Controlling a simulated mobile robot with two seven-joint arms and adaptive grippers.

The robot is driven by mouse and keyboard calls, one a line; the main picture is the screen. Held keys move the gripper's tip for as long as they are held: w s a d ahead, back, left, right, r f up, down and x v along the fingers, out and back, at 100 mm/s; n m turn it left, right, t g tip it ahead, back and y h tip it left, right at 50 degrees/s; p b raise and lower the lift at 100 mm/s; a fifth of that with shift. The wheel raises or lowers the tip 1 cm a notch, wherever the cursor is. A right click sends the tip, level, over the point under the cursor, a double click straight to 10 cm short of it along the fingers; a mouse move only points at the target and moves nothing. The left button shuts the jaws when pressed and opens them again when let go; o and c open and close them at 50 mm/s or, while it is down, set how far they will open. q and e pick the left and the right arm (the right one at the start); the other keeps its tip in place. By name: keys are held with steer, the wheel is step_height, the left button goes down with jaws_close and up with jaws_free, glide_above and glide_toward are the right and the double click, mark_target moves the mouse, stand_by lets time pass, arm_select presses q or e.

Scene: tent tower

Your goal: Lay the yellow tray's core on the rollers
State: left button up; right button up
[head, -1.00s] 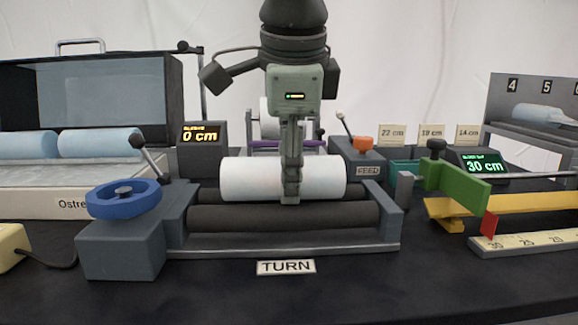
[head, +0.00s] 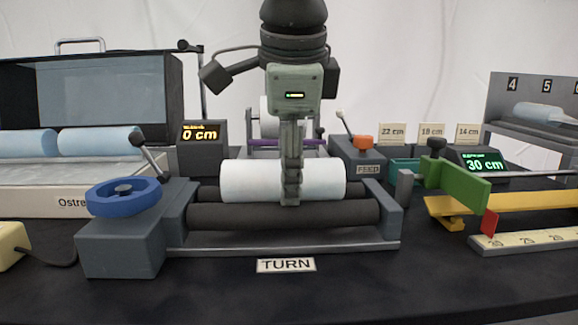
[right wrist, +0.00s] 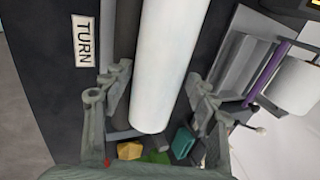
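The white core (head: 245,181) lies level along the two dark rollers (head: 320,216), between the grey end blocks of the roller stand. Its lower edge overlaps the rollers; whether it touches them I cannot tell. My right gripper (head: 290,196) comes down from above over the middle of the core. A yellow bar-like part (head: 520,203) stands at the right. My left gripper is not in view.
A blue handwheel (head: 124,198) is at the stand's left end, and a TURN label (head: 286,265) lies in front. A green block (head: 460,184) and a ruler (head: 525,239) are at the right. The front table strip is clear.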

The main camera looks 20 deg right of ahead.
steer(key=shift+o, duration=1.1)
steer(key=v, duration=1.2)
